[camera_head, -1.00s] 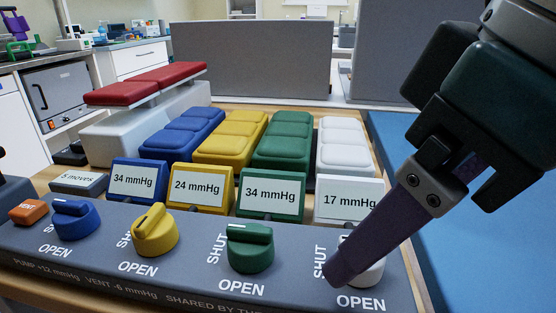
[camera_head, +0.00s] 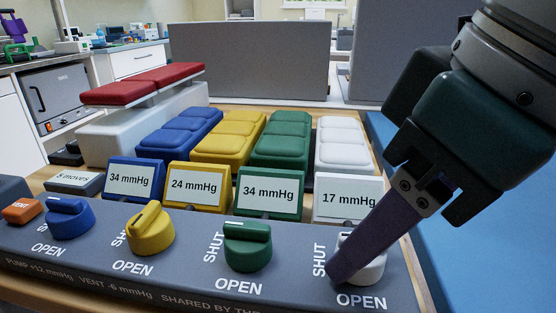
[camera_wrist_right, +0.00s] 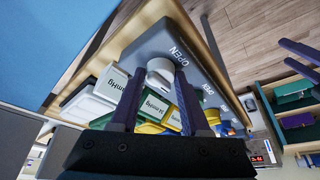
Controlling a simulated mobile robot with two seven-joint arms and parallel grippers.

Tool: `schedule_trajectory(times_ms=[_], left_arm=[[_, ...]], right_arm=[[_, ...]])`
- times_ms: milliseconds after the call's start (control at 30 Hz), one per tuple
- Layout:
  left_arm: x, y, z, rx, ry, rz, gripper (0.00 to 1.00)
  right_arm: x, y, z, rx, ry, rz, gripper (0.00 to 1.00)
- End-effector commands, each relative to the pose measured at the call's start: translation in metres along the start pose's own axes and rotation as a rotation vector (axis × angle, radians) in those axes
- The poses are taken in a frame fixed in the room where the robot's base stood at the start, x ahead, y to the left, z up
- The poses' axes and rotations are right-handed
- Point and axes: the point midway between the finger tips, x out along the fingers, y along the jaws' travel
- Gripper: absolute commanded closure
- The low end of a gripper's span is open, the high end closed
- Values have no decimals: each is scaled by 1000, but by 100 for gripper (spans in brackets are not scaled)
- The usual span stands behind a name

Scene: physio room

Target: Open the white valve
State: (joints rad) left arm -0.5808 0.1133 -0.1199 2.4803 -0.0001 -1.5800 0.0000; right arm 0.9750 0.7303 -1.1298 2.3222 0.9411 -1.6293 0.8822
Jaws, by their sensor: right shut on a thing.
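The white valve (camera_head: 372,268) is a round knob at the right end of the grey panel, between the words SHUT and OPEN. My right gripper (camera_head: 345,268) is shut on it, coming down from the upper right. One purple finger covers much of the knob in the head view, so its pointer is hidden. In the right wrist view the white valve (camera_wrist_right: 160,70) sits between my right fingertips (camera_wrist_right: 160,78). The white display (camera_head: 348,199) behind it reads 17 mmHg. My left gripper (camera_wrist_right: 298,59) appears at the right edge of the wrist view, its two purple fingers apart.
Green (camera_head: 247,246), yellow (camera_head: 151,228) and blue (camera_head: 70,219) knobs stand in a row to the left, with an orange VENT button (camera_head: 22,211) at the end. Displays and coloured cushions stand behind. A blue surface (camera_head: 470,270) lies to the right.

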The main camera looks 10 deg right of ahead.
Motion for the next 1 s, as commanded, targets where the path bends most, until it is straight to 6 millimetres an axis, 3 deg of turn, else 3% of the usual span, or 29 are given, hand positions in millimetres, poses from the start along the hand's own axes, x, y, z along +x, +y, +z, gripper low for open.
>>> schedule_trajectory(times_ms=[133, 567, 1000], left_arm=[[0, 0, 0, 0, 0, 0, 24], [-12, -3, -4, 8, -1, -7, 24], [-79, -5, -25, 9, -1, -7, 24]], right_arm=[[0, 0, 0, 0, 0, 0, 100], [-3, 1, -1, -43, -3, -20, 100], [-8, 4, -2, -345, -8, -147, 100]])
